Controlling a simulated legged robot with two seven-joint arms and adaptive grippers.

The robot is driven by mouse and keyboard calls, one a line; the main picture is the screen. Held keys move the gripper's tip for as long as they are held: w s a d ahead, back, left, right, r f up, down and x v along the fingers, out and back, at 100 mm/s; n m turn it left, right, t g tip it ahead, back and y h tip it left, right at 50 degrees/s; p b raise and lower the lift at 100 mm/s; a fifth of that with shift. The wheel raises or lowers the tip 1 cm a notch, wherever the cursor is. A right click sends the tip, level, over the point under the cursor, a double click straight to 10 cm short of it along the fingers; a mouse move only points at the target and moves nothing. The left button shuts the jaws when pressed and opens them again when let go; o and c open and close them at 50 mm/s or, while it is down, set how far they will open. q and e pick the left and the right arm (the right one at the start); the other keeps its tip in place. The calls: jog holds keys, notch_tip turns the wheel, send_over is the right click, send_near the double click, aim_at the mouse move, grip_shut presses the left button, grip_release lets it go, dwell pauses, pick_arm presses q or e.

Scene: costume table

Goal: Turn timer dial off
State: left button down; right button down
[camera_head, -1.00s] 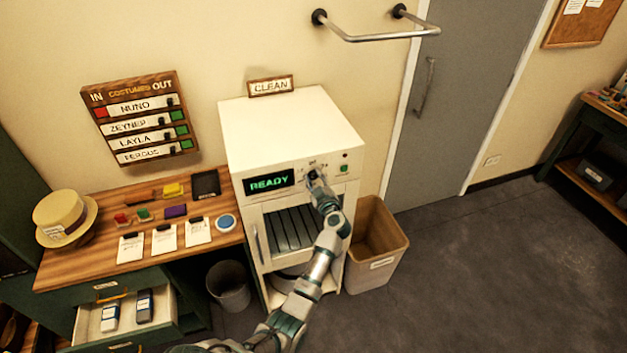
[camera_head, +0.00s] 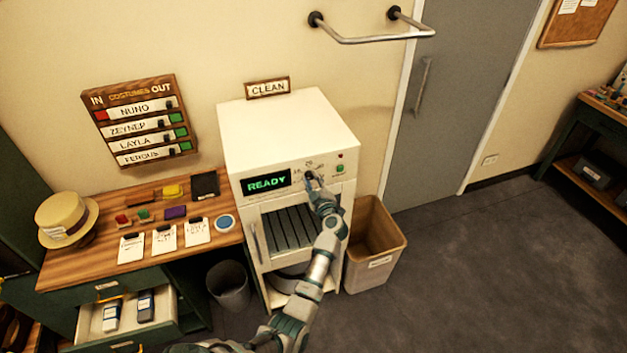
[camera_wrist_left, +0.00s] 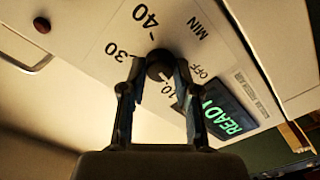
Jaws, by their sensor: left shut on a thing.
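The white machine (camera_head: 285,125) stands against the wall with a green READY display (camera_head: 266,183) on its front panel. The dark round timer dial (camera_wrist_left: 160,64) shows in the left wrist view, with OFF, 10, 30, 40 and MIN printed around it. A small light mark on the dial seems to face near the 10. My left gripper (camera_head: 312,181) is at the dial, its two fingers (camera_wrist_left: 160,72) on either side, shut on it. In the head view the gripper partly hides the dial. My right gripper is not in view.
A green button (camera_head: 340,168) and a small red light (camera_head: 340,156) sit right of the dial. A tan bin (camera_head: 376,245) stands right of the machine. The wooden table (camera_head: 70,262) with a hat (camera_head: 66,217) and clipboards is at left. Floor at right is clear.

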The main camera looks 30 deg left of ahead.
pick_arm(q)
jog(key=n, duration=0.4)
jog(key=shift+a+r+n+p, duration=0.15)
jog(key=shift+r+n+p, duration=0.1)
jog(key=shift+n+p, duration=0.15)
jog(key=shift+n+b, duration=0.4)
jog(key=shift+n, duration=2.1)
jog(key=shift+f, duration=0.1)
jog(key=c, duration=0.9)
grip_release()
jog(key=shift+a, duration=0.1)
jog(key=shift+c, duration=0.2)
jog(key=shift+o, duration=0.6)
jog(key=shift+w+a+f, duration=0.1)
jog(key=shift+f, duration=0.15)
jog(key=v, duration=0.7)
jog(key=shift+d, duration=0.25)
jog(key=shift+a+f, duration=0.1)
jog(key=shift+a, duration=0.1)
